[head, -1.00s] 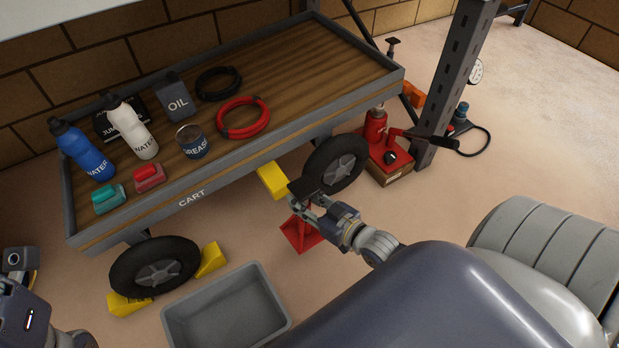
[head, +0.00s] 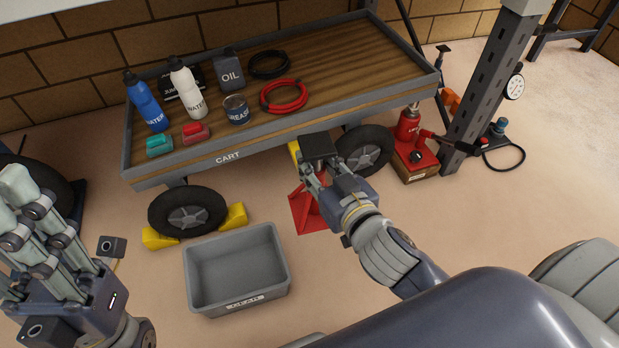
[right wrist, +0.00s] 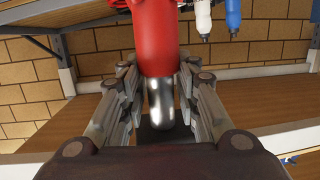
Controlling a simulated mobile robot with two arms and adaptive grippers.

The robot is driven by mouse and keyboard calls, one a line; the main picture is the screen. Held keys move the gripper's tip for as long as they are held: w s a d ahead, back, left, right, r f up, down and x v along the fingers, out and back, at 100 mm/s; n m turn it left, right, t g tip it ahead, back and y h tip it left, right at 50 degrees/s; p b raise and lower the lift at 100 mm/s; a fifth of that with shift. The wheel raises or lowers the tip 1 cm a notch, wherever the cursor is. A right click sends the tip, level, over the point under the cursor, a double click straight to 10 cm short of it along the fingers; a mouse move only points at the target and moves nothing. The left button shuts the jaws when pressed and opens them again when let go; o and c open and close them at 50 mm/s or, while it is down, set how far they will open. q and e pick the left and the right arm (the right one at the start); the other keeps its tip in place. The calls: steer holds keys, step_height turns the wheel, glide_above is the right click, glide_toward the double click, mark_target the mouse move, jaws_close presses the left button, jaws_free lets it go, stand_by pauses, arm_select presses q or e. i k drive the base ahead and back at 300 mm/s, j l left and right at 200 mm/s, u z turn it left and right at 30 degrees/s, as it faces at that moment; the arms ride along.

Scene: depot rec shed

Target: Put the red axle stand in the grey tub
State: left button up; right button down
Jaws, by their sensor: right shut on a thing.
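The red axle stand (head: 303,212) is upright to the right of the grey tub, beside the cart's right wheel. My right gripper (head: 321,176) is shut on its silver post, below the dark head. The right wrist view shows the red body and post (right wrist: 159,105) between the fingers. The fingers hide part of the stand in the head view, and I cannot tell whether its base clears the floor. The grey tub (head: 272,298) is on the floor, looks empty and has a label on its front. My left gripper (head: 22,215) is at the left edge, apparently open and empty.
The cart (head: 340,107) carries bottles, an oil can, a grease tin and hoses. Yellow chocks (head: 238,215) sit at its left wheel (head: 188,210). A red jack (head: 408,128) on a box stands beside a grey post (head: 490,95). Floor between stand and tub is clear.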

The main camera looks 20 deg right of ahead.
mark_target(242, 277)
steer(key=j+z, duration=0.25)
steer(key=j, duration=1.95)
steer(key=k, duration=0.05)
